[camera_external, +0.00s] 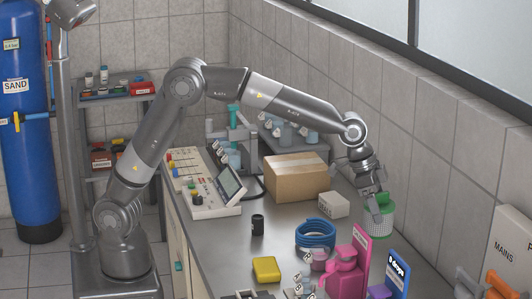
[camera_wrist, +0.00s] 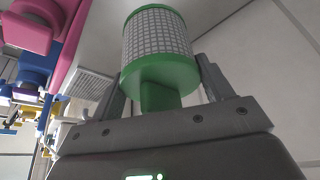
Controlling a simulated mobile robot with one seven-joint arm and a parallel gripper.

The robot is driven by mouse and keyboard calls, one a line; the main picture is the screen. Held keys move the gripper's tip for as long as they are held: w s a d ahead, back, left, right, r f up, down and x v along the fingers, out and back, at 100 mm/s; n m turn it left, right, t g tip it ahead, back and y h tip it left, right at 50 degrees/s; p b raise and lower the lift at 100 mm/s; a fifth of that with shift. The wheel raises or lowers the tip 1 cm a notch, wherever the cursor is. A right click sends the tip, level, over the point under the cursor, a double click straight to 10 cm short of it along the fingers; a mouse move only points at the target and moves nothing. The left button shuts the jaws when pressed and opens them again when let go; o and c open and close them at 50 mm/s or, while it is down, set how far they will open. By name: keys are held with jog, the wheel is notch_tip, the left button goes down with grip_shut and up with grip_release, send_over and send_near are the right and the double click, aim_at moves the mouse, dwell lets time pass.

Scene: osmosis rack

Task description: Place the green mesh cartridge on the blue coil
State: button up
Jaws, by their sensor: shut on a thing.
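The green mesh cartridge (camera_external: 379,219) has green end caps and a pale mesh body. My gripper (camera_external: 376,199) is shut on its green end and holds it over the right side of the counter, near the wall. In the wrist view the cartridge (camera_wrist: 158,50) sits between the two fingers of my gripper (camera_wrist: 162,92), gripped by its narrow green stub. The blue coil (camera_external: 315,234) lies on the counter, to the left of and a little nearer than the cartridge. The cartridge is apart from the coil. The coil cannot be made out for certain in the wrist view.
A pink container (camera_external: 346,271) and a pink upright card (camera_external: 361,252) stand just in front of the coil. A blue card (camera_external: 397,272) is to their right. A white box (camera_external: 333,205) and a cardboard box (camera_external: 296,177) stand behind. A black cup (camera_external: 257,224) and yellow block (camera_external: 266,269) are at left.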

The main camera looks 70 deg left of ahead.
jog(key=s+a+r, duration=0.4)
jog(key=s+a, duration=0.8)
jog(key=s, duration=0.3)
send_over(315, 226)
notch_tip(315, 226, down, 7)
jog(key=shift+f, duration=2.15)
jog(key=shift+f, duration=0.1)
jog(key=o, duration=1)
